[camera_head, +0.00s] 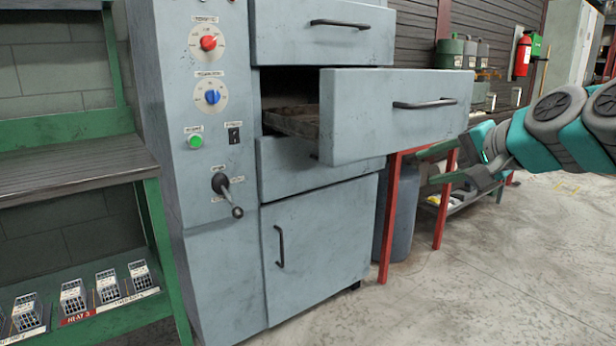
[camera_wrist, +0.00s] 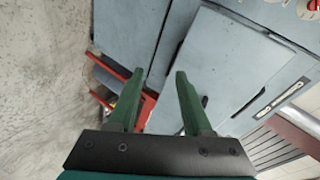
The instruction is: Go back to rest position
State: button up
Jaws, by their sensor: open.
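My gripper (camera_wrist: 160,72) is open in the wrist view, with two green fingers apart and nothing between them. In the head view my teal and grey arm (camera_head: 545,130) comes in from the right edge. Its far end reaches towards the right side of the pulled-out drawer (camera_head: 395,112), and the fingers are hard to make out there. In the wrist view, grey-blue cabinet panels (camera_wrist: 225,65) lie beyond and to the right of the fingers; I cannot tell the exact gap.
The grey-blue cabinet (camera_head: 320,240) has its middle drawer standing well out. A red-legged stand (camera_head: 385,225) and a blue-grey cylinder (camera_head: 405,220) are beside it. A green rack (camera_head: 80,170) with small boxes is at left. The concrete floor at right is clear.

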jog(key=s+a+f+n+g+h, duration=0.1)
jog(key=s+a+f+n+g, duration=0.2)
jog(key=s+a+f, duration=0.4)
jog(key=s+a+f+n+g, duration=0.2)
jog(key=s+a+f+g, duration=0.15)
jog(key=f, duration=0.55)
jog(key=s+d+f+n+g+h, duration=0.1)
jog(key=s+f+n+g+h, duration=0.1)
jog(key=s+f, duration=0.6)
jog(key=s+d+f+n+g+h, duration=0.2)
jog(key=s+f+g, duration=0.2)
jog(key=s+f, duration=0.4)
jog(key=s, duration=0.7)
jog(key=shift+s+f+p, duration=0.15)
jog(key=shift+f+p, duration=0.2)
jog(key=shift+d+g, duration=0.1)
jog(key=shift+g, duration=0.15)
